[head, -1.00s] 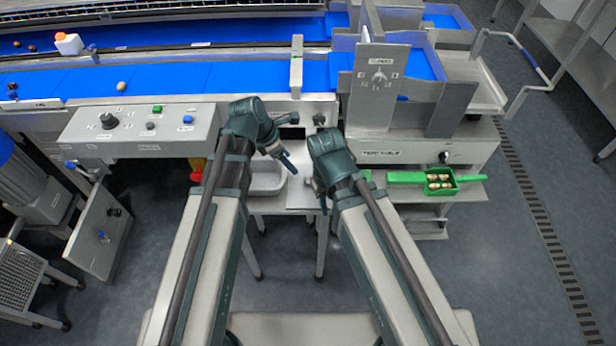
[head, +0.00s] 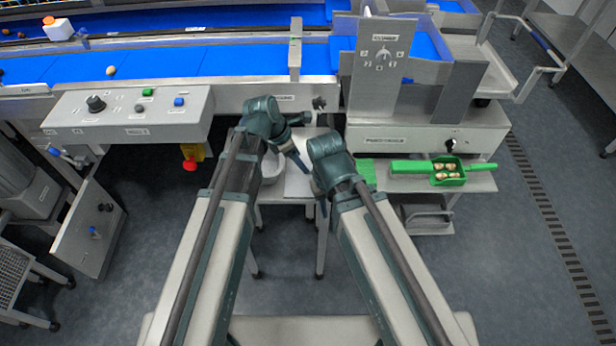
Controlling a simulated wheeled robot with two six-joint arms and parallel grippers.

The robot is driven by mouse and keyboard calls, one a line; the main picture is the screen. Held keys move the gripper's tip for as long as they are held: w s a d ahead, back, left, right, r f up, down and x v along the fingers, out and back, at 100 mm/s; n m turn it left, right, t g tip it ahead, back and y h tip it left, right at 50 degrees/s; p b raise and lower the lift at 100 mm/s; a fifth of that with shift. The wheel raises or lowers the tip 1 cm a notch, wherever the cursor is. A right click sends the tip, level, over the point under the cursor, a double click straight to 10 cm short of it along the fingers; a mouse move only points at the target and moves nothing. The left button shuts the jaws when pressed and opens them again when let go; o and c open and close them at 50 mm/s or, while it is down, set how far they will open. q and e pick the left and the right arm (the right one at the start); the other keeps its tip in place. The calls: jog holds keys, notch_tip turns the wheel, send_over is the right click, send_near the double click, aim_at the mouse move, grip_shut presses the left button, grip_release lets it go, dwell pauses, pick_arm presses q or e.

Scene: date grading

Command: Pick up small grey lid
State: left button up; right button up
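I cannot make out a small grey lid in the head view; it may be hidden or too small to tell. My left gripper (head: 301,160) points down and right over the small pale table (head: 298,186). My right gripper (head: 322,207) points down at the right side of that table, partly hidden by its own arm. The fingers of both are too small and dark to show whether they are open or shut. I see nothing clearly held in either.
A pale tray (head: 270,172) lies partly behind my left arm. A green grading tray (head: 448,171) with several dates sits on the right shelf. The control panel (head: 120,118) and blue belt (head: 200,62) are ahead. A red stop button (head: 189,166) hangs below the panel.

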pick_arm(q)
jog(key=shift+d+b+x, duration=0.2)
jog(key=shift+b+x, duration=2.15)
jog(key=shift+x, duration=0.3)
jog(key=shift+w+r, duration=0.2)
grip_shut()
